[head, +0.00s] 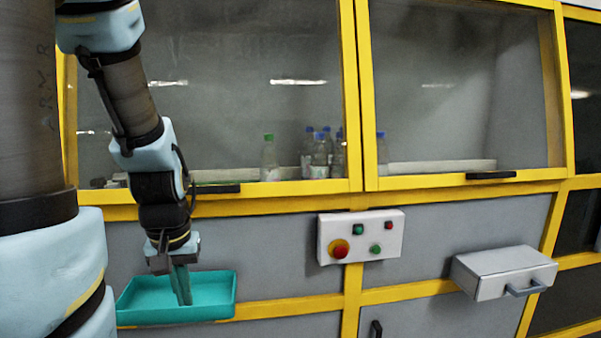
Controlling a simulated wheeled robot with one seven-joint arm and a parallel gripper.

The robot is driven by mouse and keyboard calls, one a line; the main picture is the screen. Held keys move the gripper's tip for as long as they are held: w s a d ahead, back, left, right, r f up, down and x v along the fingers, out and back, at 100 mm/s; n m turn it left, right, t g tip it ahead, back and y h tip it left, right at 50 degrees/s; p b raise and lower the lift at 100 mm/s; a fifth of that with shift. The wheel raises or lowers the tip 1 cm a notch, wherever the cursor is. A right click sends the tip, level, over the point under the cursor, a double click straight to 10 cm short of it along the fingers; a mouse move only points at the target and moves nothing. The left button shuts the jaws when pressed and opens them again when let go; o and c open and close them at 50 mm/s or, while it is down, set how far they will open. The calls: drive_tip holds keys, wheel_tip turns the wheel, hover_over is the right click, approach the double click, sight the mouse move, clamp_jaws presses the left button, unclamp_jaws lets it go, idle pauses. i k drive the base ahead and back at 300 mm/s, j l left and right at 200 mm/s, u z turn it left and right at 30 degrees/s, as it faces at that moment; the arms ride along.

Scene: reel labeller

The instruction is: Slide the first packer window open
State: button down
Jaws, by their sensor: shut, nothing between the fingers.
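The packer has two large windows in yellow frames. The left window (225,80) has a black handle (215,189) on its lower rail, partly beside my arm. The right window (450,85) has a black handle (491,175) on its lower rail. Both windows look closed, with their lower rails down on the yellow sill. My gripper (184,300) points down, shut and empty, in front of or over the teal tray, below the left handle and apart from it. I cannot tell whether its fingertips touch the tray.
The teal tray (222,305) is mounted below the left window. A control box (361,236) with a red knob and small buttons sits at the middle. A grey drawer box (505,271) juts out at right. Several bottles (319,158) stand behind the glass.

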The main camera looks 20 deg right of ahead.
sight(352, 183)
drive_tip(key=u, duration=0.95)
drive_tip(key=k+l+u, duration=0.15)
drive_tip(key=u, duration=0.2)
drive_tip(key=k+u, duration=0.4)
drive_tip(key=i+l, duration=0.05)
drive_tip(key=i, duration=0.05)
